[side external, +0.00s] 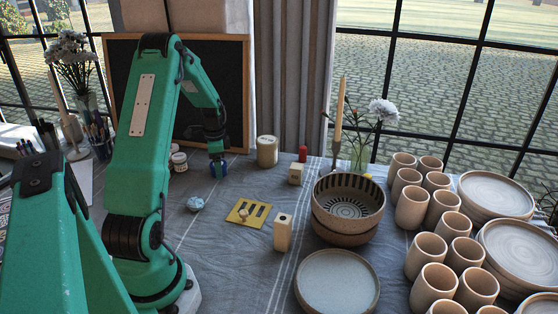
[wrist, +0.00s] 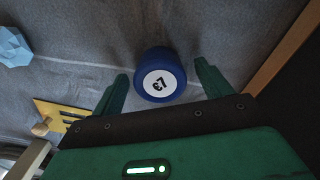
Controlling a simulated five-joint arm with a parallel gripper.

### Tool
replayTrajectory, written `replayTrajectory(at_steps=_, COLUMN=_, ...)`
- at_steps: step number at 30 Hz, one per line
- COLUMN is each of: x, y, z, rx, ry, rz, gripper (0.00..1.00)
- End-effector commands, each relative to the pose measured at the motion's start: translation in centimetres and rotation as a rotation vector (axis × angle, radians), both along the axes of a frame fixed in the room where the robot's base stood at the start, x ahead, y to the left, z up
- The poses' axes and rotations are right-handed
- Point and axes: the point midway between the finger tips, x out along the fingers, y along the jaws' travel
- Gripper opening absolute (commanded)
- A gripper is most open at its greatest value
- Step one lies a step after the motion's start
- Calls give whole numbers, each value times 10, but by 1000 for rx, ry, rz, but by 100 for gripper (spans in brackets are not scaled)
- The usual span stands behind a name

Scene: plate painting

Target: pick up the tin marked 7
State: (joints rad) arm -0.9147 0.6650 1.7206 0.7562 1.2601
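A round blue tin (wrist: 161,93) with a white disc on top shows in the wrist view. Its dark mark looks turned over, and I cannot read it with certainty. My gripper (wrist: 161,70) is open, with one finger on each side of the tin and small gaps to both. In the side external view, the blue tin (side external: 219,172) is on the grey cloth, partly hidden by my gripper (side external: 217,162) just above and around it. No grip on the tin is visible.
A faceted blue stone (side external: 195,204) and a yellow slotted board (side external: 248,212) lie nearer the camera. A small white jar (side external: 179,161) stands left of my gripper, a cream pot (side external: 266,150) to the right. Bowls (side external: 348,225) and cups (side external: 411,207) crowd the right.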

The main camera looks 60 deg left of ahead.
Motion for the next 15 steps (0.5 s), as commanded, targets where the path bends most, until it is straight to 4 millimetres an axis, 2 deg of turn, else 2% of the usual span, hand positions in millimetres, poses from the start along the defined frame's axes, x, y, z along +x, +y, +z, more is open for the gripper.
replayTrajectory(at_steps=1, x=0, y=0, z=0, rx=0, ry=0, rz=0, gripper=70)
replayTrajectory(at_steps=6, x=0, y=0, z=0, rx=0, ry=0, rz=0, gripper=36)
replayTrajectory(at_steps=8, x=0, y=0, z=0, rx=0, ry=0, rz=0, gripper=26)
replayTrajectory(at_steps=15, x=0, y=0, z=1, rx=1, ry=0, rz=0, gripper=26)
